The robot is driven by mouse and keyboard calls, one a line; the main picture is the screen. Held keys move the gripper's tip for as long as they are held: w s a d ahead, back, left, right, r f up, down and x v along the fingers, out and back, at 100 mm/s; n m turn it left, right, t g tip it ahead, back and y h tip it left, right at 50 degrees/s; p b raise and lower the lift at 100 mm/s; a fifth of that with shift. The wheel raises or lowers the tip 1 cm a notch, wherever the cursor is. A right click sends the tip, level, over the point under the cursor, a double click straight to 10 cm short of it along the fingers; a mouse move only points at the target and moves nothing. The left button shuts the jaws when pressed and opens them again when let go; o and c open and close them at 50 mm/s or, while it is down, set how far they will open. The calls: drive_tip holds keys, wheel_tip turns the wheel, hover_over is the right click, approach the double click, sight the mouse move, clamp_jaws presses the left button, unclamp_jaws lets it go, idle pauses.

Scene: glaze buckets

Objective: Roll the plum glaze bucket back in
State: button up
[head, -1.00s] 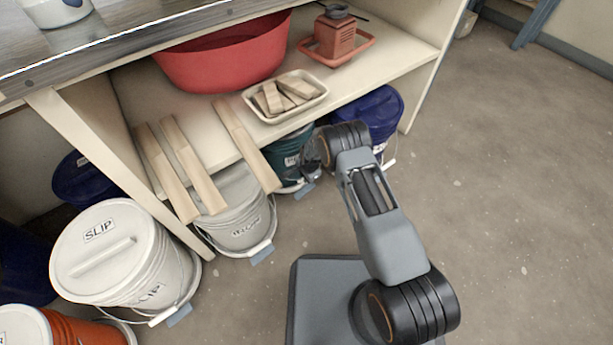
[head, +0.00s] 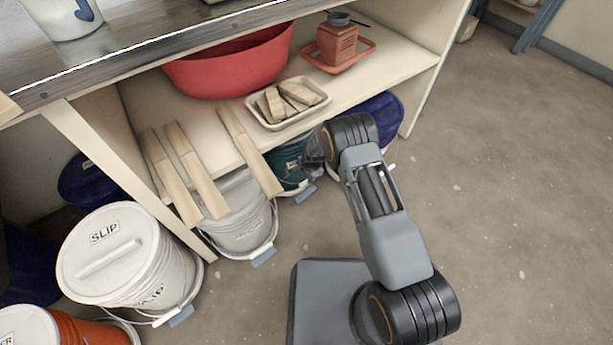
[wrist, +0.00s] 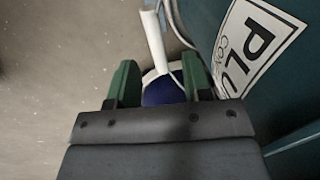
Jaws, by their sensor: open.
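The plum glaze bucket is teal, with a white label starting "PLU" (wrist: 258,45), and fills the right side of the wrist view. In the head view a teal bucket (head: 289,172) stands at the lower shelf's front edge, partly hidden by the shelf and my arm. My gripper (wrist: 160,78) is open beside the bucket, its green fingers apart. A white handle grip (wrist: 153,40) on a wire bail shows just beyond the fingertips, in line with the gap. I cannot tell whether they touch it. In the head view my fingers are hidden behind my wrist.
A dark blue bucket (head: 382,112) is right of the teal one. A grey-white bucket (head: 240,215), a white SLIP bucket (head: 125,255) and an orange bucket (head: 78,330) are to the left. Wooden slats (head: 200,185) overhang the shelf edge. Open floor (head: 510,200) lies right.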

drive_tip(key=p+v, duration=0.2)
drive_tip(key=v, duration=0.7)
drive_tip(key=shift+p, duration=0.4)
